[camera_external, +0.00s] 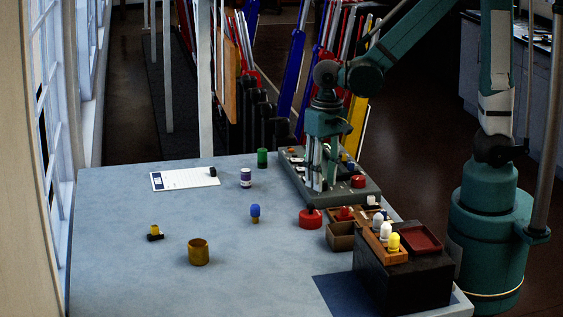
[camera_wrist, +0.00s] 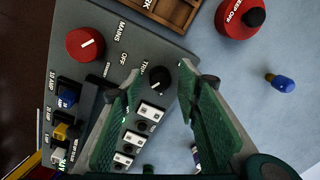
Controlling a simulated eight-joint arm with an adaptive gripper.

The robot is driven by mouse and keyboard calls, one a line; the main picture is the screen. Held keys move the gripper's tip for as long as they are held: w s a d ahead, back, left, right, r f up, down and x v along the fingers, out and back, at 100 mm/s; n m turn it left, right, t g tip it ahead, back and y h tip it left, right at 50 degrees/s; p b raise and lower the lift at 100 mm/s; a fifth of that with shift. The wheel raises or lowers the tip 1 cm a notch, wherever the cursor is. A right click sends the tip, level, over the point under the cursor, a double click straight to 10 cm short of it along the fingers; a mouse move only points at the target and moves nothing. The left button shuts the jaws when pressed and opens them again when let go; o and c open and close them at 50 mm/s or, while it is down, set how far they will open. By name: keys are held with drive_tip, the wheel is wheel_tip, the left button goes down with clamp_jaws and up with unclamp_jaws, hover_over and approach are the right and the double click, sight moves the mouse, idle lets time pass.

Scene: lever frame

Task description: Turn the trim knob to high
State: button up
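The trim knob (camera_wrist: 159,79) is a small dark knob beside the printed label "TRIM" on the grey control panel (camera_wrist: 180,52). In the wrist view it lies between the tips of my gripper (camera_wrist: 160,76). The two green fingers are spread apart, one on each side of the knob, with visible gaps. I cannot tell the knob's pointer position or how far the fingertips are above it. In the external view my gripper (camera_external: 321,187) points down over the panel (camera_external: 358,194), and its fingers hide the knob there.
A red mains knob (camera_wrist: 85,45) and several coloured switches share the panel. A red "KEEP OFF" piece (camera_wrist: 238,18) with a black top and a blue-capped bulb (camera_wrist: 280,83) are on the table. Wooden trays (camera_external: 341,236) and a dark box (camera_external: 400,280) stand nearby.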

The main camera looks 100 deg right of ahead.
sight(324, 181)
wheel_tip(324, 181, up, 12)
drive_tip(key=shift+s, duration=0.2)
idle(0.7)
drive_tip(key=shift+d, duration=0.1)
idle(0.3)
drive_tip(key=s+a+n+t+b, duration=0.1)
drive_tip(key=s+a+n+t, duration=0.2)
drive_tip(key=a+n, duration=0.3)
drive_tip(key=s+a+r+n+t+b, duration=0.1)
drive_tip(key=s+a+n+t, duration=0.2)
drive_tip(key=a+n, duration=0.3)
drive_tip(key=shift+s+a+n+t+b, duration=0.4)
drive_tip(key=shift+s+a, duration=0.35)
drive_tip(key=shift+a, duration=0.6)
